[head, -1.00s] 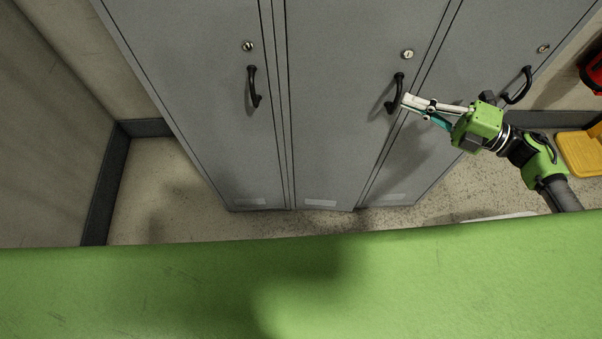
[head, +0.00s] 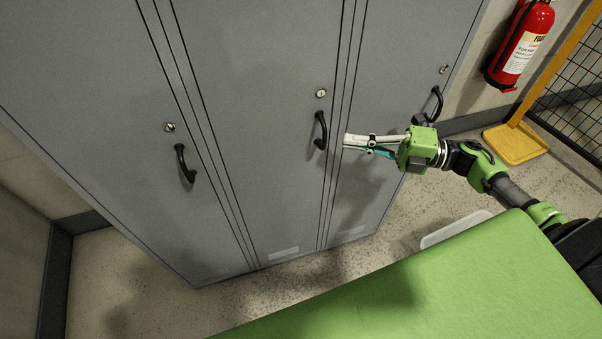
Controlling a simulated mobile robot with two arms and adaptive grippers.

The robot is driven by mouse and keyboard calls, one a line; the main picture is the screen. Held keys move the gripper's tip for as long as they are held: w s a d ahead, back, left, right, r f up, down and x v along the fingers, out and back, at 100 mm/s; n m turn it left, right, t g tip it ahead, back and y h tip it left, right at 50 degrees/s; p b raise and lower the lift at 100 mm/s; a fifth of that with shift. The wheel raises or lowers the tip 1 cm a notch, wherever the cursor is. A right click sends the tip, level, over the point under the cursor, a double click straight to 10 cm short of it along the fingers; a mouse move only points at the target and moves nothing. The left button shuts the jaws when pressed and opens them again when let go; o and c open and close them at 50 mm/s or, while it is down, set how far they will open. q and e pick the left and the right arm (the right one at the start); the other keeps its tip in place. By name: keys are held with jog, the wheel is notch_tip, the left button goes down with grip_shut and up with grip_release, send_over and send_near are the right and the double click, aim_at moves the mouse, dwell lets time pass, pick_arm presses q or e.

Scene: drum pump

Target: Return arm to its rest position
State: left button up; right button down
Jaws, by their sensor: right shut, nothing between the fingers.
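My right arm comes in from the right edge in the head view, stretched out toward the lockers. My right gripper (head: 347,141) is shut and empty. It points left, in front of the locker fronts, and appears just right of the middle locker's black handle (head: 320,131). A small gap shows between the fingertips and that handle in the picture; the depth between them is hard to judge. My left arm and left gripper are not in view.
Grey lockers (head: 250,110) fill the left and middle, doors closed, with black handles at left (head: 184,163) and right (head: 437,104). A red fire extinguisher (head: 520,45) hangs on the wall. A yellow post base (head: 515,146) stands at right. Speckled floor (head: 130,285) is bare.

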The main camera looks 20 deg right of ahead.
jog(key=v, duration=0.9)
jog(key=w+d+f+m+t+h, duration=0.1)
jog(key=d+f+m+t+h, duration=0.3)
jog(key=f+m, duration=0.4)
jog(key=w+d+f+m+t+h, duration=0.25)
jog(key=f+m+h, duration=0.25)
jog(key=f, duration=0.5)
jog(key=s+f+m+g+h+p, duration=0.1)
jog(key=s+f+m+g+h, duration=0.45)
jog(key=f, duration=1.25)
jog(key=s+a+f+m+g+h, duration=0.2)
jog(key=s+a+f+m+g, duration=0.35)
jog(key=s+f, duration=0.85)
jog(key=s+a+f+m+g, duration=0.1)
jog(key=s+a+f+g, duration=0.1)
jog(key=s+a, duration=0.5)
jog(key=s+a+f+m+g+y+p, duration=0.1)
jog(key=s+a+f+m+g, duration=0.1)
jog(key=s+a, duration=0.5)
jog(key=s+f, duration=0.1)
jog(key=s, duration=0.3)
jog(key=shift+a+f, duration=0.3)
jog(key=shift+a, duration=0.05)
